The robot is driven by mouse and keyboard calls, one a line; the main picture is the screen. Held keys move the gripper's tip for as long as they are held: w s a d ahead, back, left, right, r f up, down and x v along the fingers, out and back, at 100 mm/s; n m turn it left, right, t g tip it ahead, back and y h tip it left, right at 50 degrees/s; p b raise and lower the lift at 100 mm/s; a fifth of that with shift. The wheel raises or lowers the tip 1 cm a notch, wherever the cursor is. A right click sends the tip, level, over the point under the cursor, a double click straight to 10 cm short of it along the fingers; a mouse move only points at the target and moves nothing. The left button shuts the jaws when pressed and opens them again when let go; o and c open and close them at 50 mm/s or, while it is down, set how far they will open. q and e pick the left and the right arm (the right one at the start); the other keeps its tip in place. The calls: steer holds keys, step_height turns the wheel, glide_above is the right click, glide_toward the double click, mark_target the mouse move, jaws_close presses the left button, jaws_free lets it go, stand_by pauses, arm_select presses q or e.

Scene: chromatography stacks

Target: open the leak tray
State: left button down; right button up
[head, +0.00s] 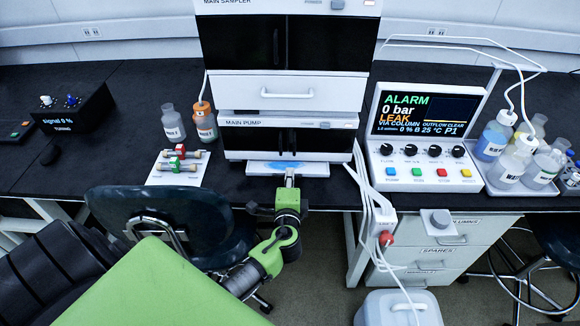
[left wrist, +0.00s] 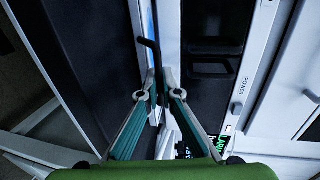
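The leak tray (head: 262,168) is a flat white tray under the main pump (head: 250,120). It sticks out a little past the pump's front, and blue liquid shows in it. My left gripper (head: 290,177) is at the tray's front edge in the head view. In the left wrist view, a dark bent handle (left wrist: 149,50) runs down between the fingertips of my left gripper (left wrist: 158,85). The fingers are close together and look closed on this handle; the exact contact is small and dark. My right gripper does not show.
A monitor (head: 425,105) reading ALARM and LEAK stands right of the stack. White tubes (head: 372,200) hang over the bench edge beside my left arm. Bottles (head: 173,123) and a white plate with fittings (head: 165,178) stand to the left. A chair (head: 165,215) is below.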

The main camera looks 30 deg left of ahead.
arm_select(q)
steer(key=f+v, duration=0.1)
steer(key=v, duration=0.5)
steer(key=shift+s+d+f, duration=0.25)
steer(key=shift+s, duration=0.25)
steer(key=c, duration=2.3)
jaws_free()
steer(key=shift+w, duration=0.1)
steer(key=v, duration=1.2)
